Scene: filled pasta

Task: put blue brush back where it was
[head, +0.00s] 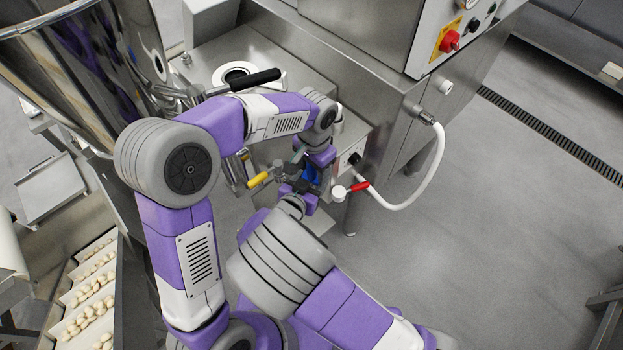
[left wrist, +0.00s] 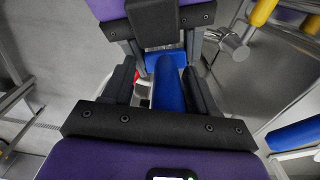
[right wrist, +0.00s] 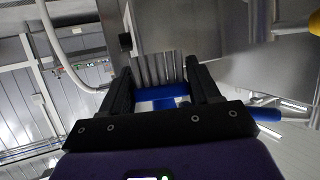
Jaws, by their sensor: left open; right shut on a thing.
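The blue brush (head: 311,174) is mostly hidden by my arms in the head view. In the left wrist view its blue handle (left wrist: 168,88) lies between the fingers of my left gripper (left wrist: 161,82), which is open around it. My right gripper (right wrist: 160,82) is shut on the brush, whose blue part (right wrist: 155,94) shows between its fingers. The right gripper also shows in the left wrist view (left wrist: 160,50), facing the left one close by. The brush is held in the air beside the steel machine. Its bristles cannot be made out clearly.
A yellow-handled valve (head: 258,180) and a red-handled valve (head: 360,187) are close to the grippers. A white hose (head: 425,180) curves from the steel machine (head: 350,40). Another blue cylinder (left wrist: 295,135) is at the left wrist view's right edge. Open floor (head: 500,230) lies right.

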